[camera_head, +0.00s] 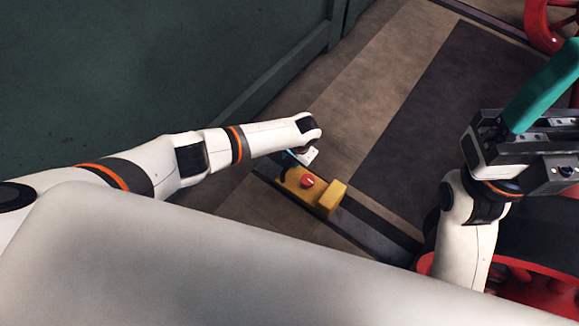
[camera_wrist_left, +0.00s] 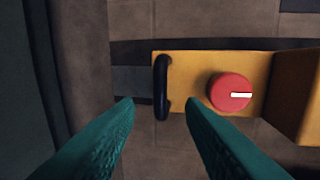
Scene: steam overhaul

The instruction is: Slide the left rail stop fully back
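The rail stop (camera_head: 318,196) is a yellow block with a red round knob (camera_head: 307,181) and a raised yellow end on the right. It sits on a dark rail (camera_head: 385,238) on the floor. In the left wrist view the yellow body (camera_wrist_left: 188,75) carries a black upright handle (camera_wrist_left: 161,87) at its left end, with the red knob (camera_wrist_left: 229,92) to the right. My left gripper (camera_wrist_left: 160,108) is open, its teal fingers spread to either side of the handle; contact cannot be told. In the head view my left gripper (camera_head: 299,157) is above the stop's left end, its fingers mostly hidden.
My right gripper (camera_head: 541,90) is at the right edge, away from the stop, with its opening unclear. A green wall (camera_head: 150,70) stands on the left. Red wheel parts show at the top right (camera_head: 543,25) and bottom right (camera_head: 540,285). The floor beyond the stop is clear.

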